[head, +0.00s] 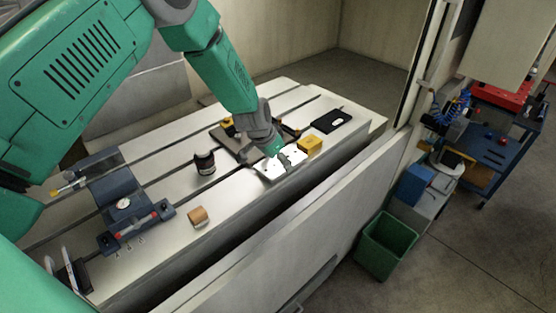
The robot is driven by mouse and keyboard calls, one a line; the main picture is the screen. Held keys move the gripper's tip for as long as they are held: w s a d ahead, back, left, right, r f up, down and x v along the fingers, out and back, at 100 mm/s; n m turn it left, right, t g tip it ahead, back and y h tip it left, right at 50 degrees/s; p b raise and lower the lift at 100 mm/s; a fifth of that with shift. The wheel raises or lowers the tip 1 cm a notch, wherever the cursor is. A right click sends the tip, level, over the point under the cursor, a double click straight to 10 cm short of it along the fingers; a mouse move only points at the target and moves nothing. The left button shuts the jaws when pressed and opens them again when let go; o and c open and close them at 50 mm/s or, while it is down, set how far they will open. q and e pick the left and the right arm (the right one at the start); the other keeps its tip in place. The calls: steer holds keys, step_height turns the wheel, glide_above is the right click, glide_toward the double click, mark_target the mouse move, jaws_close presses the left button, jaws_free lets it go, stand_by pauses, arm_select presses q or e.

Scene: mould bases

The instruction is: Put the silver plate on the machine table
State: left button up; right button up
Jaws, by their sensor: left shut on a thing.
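The silver plate (270,173) is a bright flat piece at the front edge of the machine table (240,207), right of the middle. My left gripper (284,160) points down at the plate and is shut on it. The gripper covers part of the plate. I cannot tell whether the plate touches the table top or is just above it. The machine table is a long pale slab with dark slots. My right gripper is not in view.
A yellow block (310,145) sits close right of the plate. A black plate (332,120), a dark cylinder (205,163), a tan block (198,216) and a blue-grey vise (122,205) are on the table. A green bin (384,246) stands on the floor. Bare table lies between the cylinder and vise.

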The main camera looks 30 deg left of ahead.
arm_select(q)
steer(key=shift+f+b, duration=0.3)
steer(key=shift+f, duration=0.05)
steer(key=o, duration=1.7)
steer(key=shift+r, duration=0.1)
steer(key=shift+s+a+r, duration=0.1)
steer(key=shift+s+r, duration=0.05)
steer(key=shift+r, duration=0.2)
steer(key=v, duration=1.1)
steer(key=shift+s, duration=0.1)
steer(key=shift+f, duration=0.1)
